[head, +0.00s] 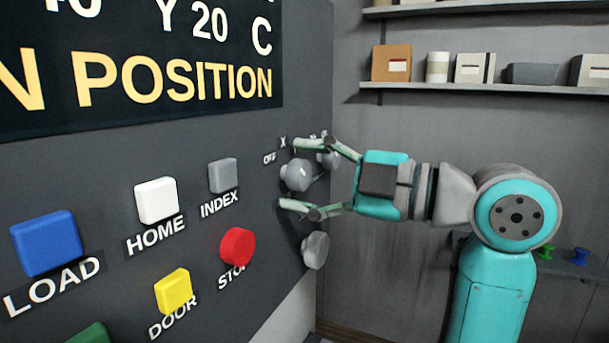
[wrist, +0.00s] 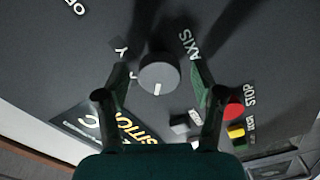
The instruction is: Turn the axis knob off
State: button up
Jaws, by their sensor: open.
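The axis knob is a round grey knob (head: 297,174) on the dark panel, near the panel's right edge. In the wrist view it (wrist: 160,73) has a white mark at the lower edge of its face, and the AXIS label (wrist: 190,44) is beside it. My gripper (head: 292,174) is open, with one finger above the knob and one below. In the wrist view its fingers (wrist: 160,82) are on either side of the knob with gaps visible. Small OFF and X labels show up and left of the knob in the head view; another letter is partly hidden by a finger.
Another grey knob (head: 315,250) sits just below. A red STOP button (head: 238,246), a grey INDEX button (head: 223,176) and other coloured buttons are to the left. A position display (head: 140,70) is above. Shelves with boxes (head: 391,63) hang on the back wall.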

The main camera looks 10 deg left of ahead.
jog(key=v, duration=1.2)
